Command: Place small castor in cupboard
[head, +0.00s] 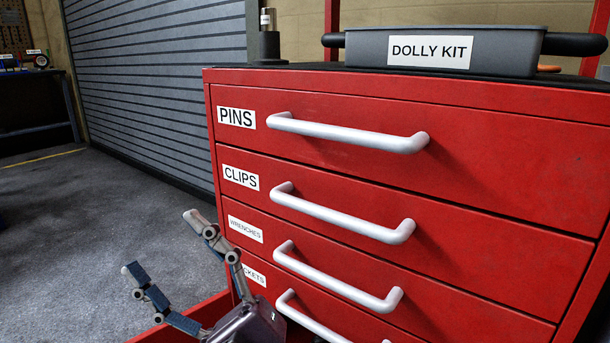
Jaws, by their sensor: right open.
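My right gripper (165,244) is at the lower middle left of the head view, in front of the red drawer cabinet's left side. Its two fingers are spread apart, with nothing between them. I cannot see a small castor in this view. No cupboard with a door is clearly in view; the red cabinet (480,150) has labelled drawers with white bar handles. My left gripper is not in view.
A red edge, apparently an open lower drawer (200,313), shows behind the gripper. A grey DOLLY KIT tray (510,50) and a dark cylindrical item (269,46) stand on the cabinet top. A bench (35,105) stands far left. Grey floor (90,220) is clear at left.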

